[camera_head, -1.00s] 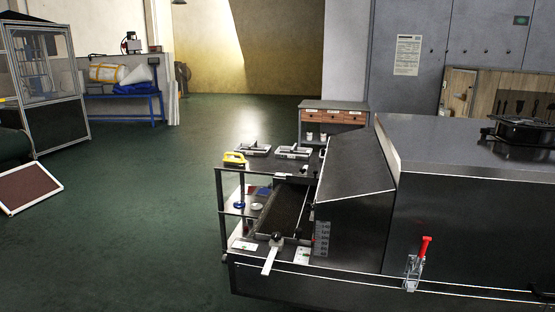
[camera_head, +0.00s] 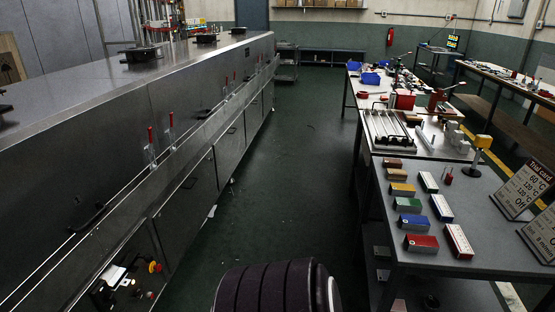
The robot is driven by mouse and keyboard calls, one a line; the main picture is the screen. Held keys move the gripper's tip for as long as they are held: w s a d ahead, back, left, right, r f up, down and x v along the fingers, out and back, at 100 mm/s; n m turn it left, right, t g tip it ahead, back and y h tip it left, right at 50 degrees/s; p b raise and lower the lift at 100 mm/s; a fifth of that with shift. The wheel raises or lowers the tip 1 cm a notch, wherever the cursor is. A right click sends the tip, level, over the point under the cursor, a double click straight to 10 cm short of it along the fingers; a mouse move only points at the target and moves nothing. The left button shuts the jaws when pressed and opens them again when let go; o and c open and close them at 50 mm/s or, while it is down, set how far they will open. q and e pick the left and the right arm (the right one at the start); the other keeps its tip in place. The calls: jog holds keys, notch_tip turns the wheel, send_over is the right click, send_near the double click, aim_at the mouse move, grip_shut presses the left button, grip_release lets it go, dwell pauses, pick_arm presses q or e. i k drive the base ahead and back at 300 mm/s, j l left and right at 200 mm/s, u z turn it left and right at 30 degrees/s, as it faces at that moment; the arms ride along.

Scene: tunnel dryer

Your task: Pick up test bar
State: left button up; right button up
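I cannot tell for sure which thing is the test bar. On the grey table at the right (camera_head: 470,205) lie several small blocks in two rows. The front row has a red block (camera_head: 421,243), a blue block (camera_head: 413,224), a green block (camera_head: 407,205) and a yellow block (camera_head: 402,189). To their right lie longer white-faced blocks, among them a red-edged one (camera_head: 459,240) and a blue-edged one (camera_head: 441,207). Neither gripper shows in the view.
The long dark dryer (camera_head: 160,130) with red-handled clamps runs along the left. A clear green floor aisle (camera_head: 275,160) lies between it and the tables. A yellow-topped device (camera_head: 483,142) and sign boards (camera_head: 525,187) stand on the right table. A dark ribbed shape fills the bottom centre.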

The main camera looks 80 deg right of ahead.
aim_at(429, 185)
jog(key=z, duration=3.8)
jog(key=i+l+z, duration=0.3)
jog(key=z, duration=0.2)
jog(key=i+l+z, duration=0.25)
jog(key=z, duration=0.25)
jog(key=i+l+z, duration=0.25)
jog(key=i+z, duration=0.2)
jog(key=i+l+z, duration=0.1)
jog(key=i+z, duration=0.75)
jog(key=i+u, duration=0.35)
jog(key=i+l+u, duration=0.15)
jog(key=i+u, duration=0.2)
jog(key=i, duration=0.15)
jog(key=i+l+u, duration=0.35)
jog(key=i+u, duration=0.2)
jog(key=u, duration=0.2)
jog(key=i+l+u, duration=0.15)
jog(key=u, duration=0.3)
jog(key=i+l+u, duration=0.1)
jog(key=u, duration=0.3)
jog(key=i+l+u, duration=0.15)
jog(key=u, duration=0.25)
jog(key=i+l+u, duration=0.1)
jog(key=l+u, duration=0.2)
jog(key=u, duration=0.15)
